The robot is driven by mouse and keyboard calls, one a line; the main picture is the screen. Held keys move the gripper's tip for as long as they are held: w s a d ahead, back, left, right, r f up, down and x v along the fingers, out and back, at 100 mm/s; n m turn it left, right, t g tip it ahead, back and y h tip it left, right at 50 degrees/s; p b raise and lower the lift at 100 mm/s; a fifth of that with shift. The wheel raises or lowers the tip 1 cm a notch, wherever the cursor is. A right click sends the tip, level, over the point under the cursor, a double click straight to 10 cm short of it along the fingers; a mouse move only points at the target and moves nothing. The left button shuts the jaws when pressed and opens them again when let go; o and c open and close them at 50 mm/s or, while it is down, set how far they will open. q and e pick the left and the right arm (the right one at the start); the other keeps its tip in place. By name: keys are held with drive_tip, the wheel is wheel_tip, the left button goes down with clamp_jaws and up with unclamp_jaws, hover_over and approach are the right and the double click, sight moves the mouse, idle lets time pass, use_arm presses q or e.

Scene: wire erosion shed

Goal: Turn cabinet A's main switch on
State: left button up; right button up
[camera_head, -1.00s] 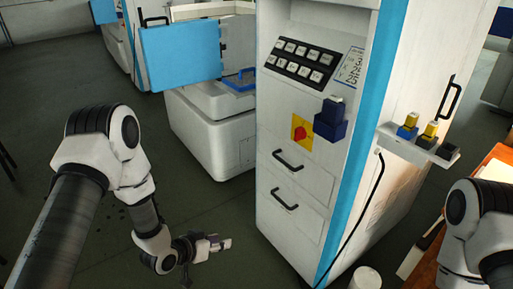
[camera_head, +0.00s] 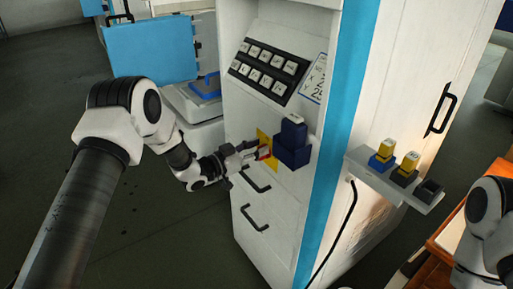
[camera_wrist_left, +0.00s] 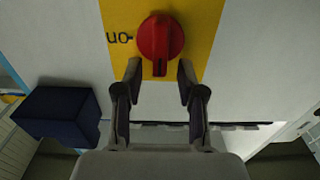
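Cabinet A's main switch is a red rotary knob (camera_wrist_left: 160,38) on a yellow plate (camera_wrist_left: 190,20), seen large in the left wrist view. Part of a label shows on the plate beside the knob. In the head view the yellow plate (camera_head: 263,138) is on the cabinet's front (camera_head: 232,105), with the red knob partly hidden by my left gripper. My left gripper (camera_wrist_left: 158,72) is open, its fingertips either side of the knob's lower edge; I cannot tell whether they touch it. My right arm shows at the right edge; its gripper is out of view.
A dark blue box-shaped holder (camera_head: 292,146) sticks out just right of the switch, close to my left gripper. Drawer handles (camera_head: 254,182) are below. A shelf (camera_head: 410,190) with several small blocks projects from the cabinet's side. A black button panel (camera_head: 268,70) is above.

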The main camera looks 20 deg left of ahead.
sight(272, 156)
use_arm(q)
drive_tip(key=shift+w+d+f, duration=0.1)
drive_tip(key=shift+w+d, duration=0.05)
clamp_jaws()
drive_tip(key=shift+m, duration=0.3)
drive_tip(key=shift+s+d+f+m+b, duration=0.3)
drive_tip(key=shift+f+m+b, duration=0.15)
drive_tip(key=shift+m+b, duration=2.45)
drive_tip(key=shift+s+d+f+m+b, duration=0.3)
drive_tip(key=shift+f+m+b, duration=0.2)
drive_tip(key=shift+m+b, duration=2.35)
drive_tip(key=shift+s+d+f+m+b, duration=0.2)
drive_tip(key=shift+d+f+m+b, duration=0.2)
drive_tip(key=shift+m+b, duration=2.45)
unclamp_jaws()
